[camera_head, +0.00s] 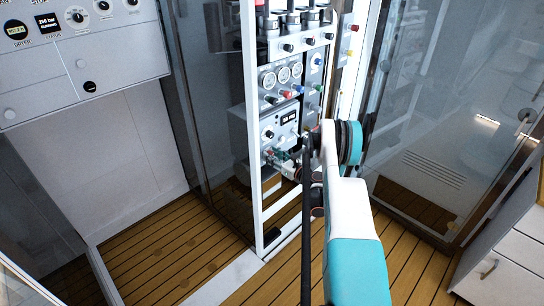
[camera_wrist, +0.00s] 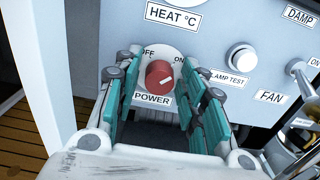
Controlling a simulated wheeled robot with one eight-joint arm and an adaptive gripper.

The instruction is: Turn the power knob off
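The power knob (camera_wrist: 158,74) is a red round knob on a pale dial plate marked OFF at upper left and ON at upper right. A POWER label (camera_wrist: 153,98) is below it. A short pale mark on the knob points to the right and slightly up, towards the ON side. My gripper (camera_wrist: 160,72) has its teal fingers apart, one on each side of the knob, with gaps visible; I cannot tell how deep the tips reach. In the head view my gripper (camera_head: 283,160) is at the lower part of the control panel (camera_head: 267,135), and the knob is not distinguishable there.
A lamp test button (camera_wrist: 241,57) and a fan switch (camera_wrist: 296,68) are right of the knob. A white frame post (camera_head: 250,120) stands left of the panel. A glass door (camera_head: 440,120) is to the right. Wooden floor (camera_head: 170,255) is clear in front.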

